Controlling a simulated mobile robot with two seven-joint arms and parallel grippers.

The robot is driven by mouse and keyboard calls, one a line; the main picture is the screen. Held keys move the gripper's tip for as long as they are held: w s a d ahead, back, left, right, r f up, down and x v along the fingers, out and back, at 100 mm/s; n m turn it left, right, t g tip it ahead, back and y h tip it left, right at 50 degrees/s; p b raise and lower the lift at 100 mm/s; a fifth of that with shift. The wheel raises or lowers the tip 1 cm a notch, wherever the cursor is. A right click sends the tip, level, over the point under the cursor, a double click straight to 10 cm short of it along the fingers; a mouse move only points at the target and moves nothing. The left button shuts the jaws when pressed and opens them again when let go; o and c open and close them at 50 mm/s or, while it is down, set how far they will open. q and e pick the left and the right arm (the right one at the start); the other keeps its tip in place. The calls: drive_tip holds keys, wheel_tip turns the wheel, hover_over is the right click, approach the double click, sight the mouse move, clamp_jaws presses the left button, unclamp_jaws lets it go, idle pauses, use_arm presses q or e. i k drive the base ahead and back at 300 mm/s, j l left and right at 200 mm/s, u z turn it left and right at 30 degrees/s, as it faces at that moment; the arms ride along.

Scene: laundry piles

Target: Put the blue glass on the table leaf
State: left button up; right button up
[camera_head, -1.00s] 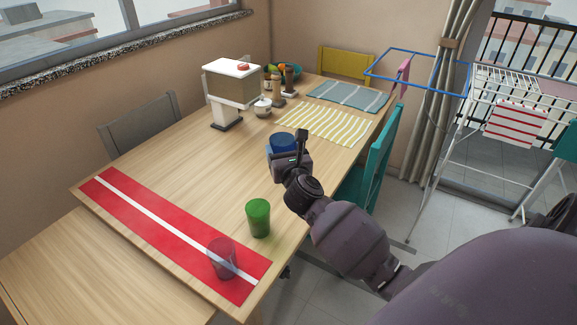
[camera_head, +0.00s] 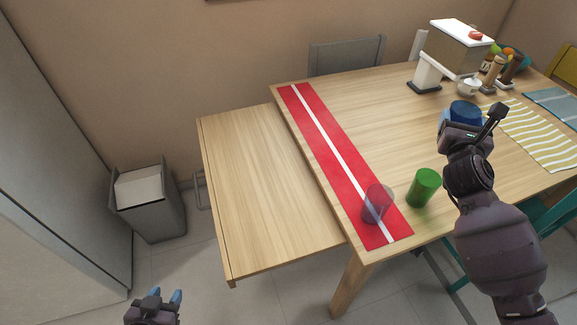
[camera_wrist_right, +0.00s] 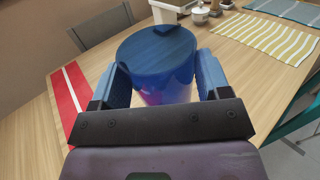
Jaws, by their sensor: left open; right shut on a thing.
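The blue glass (camera_wrist_right: 160,58) is between the fingers of my right gripper (camera_wrist_right: 155,85), which is shut on it. In the head view the blue glass (camera_head: 464,112) shows just behind my right gripper (camera_head: 468,128), over the right part of the table; I cannot tell whether it touches the tabletop. The table leaf (camera_head: 262,185) is the lower, bare wooden surface left of the main table (camera_head: 385,120). My left gripper (camera_head: 163,298) is open and empty at the bottom left, over the floor.
A red runner with a white stripe (camera_head: 318,143) lies along the main table's left edge. A clear purplish glass (camera_head: 377,204) stands on it, with a green glass (camera_head: 423,188) beside it. A dispenser (camera_head: 452,55) stands behind. A grey bin (camera_head: 147,203) stands left of the leaf.

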sight(258, 200)
drive_tip(key=k+j+u, duration=0.1)
drive_tip(key=j+u, duration=0.15)
drive_tip(key=j, duration=0.5)
drive_tip(key=j+u, duration=0.25)
drive_tip(key=j, duration=0.5)
drive_tip(key=k, duration=0.05)
